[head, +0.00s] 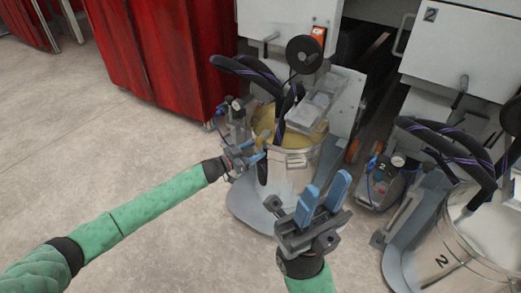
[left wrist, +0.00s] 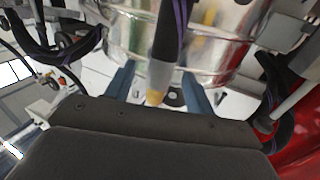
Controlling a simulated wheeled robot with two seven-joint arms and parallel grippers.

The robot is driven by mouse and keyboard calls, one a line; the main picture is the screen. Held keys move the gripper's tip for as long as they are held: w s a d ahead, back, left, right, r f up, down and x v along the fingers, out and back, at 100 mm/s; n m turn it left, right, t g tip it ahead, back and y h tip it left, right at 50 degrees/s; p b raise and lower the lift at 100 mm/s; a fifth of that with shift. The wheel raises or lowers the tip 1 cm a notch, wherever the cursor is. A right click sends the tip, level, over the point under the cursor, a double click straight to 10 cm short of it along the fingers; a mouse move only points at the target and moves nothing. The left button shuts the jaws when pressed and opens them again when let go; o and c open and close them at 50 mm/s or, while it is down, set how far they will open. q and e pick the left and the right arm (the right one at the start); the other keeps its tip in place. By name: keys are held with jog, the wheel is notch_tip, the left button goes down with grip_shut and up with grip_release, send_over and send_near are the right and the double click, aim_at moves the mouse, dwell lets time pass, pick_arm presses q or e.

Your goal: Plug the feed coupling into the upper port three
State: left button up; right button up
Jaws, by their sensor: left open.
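My left gripper (head: 254,151) is open, with its blue fingers close to the front of the metal bucket (head: 290,178). A dark hose hangs down there, and its end (head: 263,170) shows just beyond the fingers. In the left wrist view, the hose end, with a grey sleeve and yellowish tip, which looks like the feed coupling (left wrist: 159,78), lies between the two open fingers. Contact is not visible. My right gripper (head: 322,195) is open and empty, fingers pointing up, in front of the bucket. I cannot make out upper port three in either view.
A second bucket marked 2 (head: 456,262) stands at the right with dark hoses (head: 450,143). White machine cabinets (head: 465,50) are behind. A red curtain (head: 180,50) hangs at the back left. A small pump unit (head: 381,180) stands between the buckets. Floor at left is clear.

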pick_arm(q)
jog(key=shift+d, duration=0.1)
jog(key=shift+c, duration=0.4)
grip_shut()
jog(key=shift+r, duration=0.1)
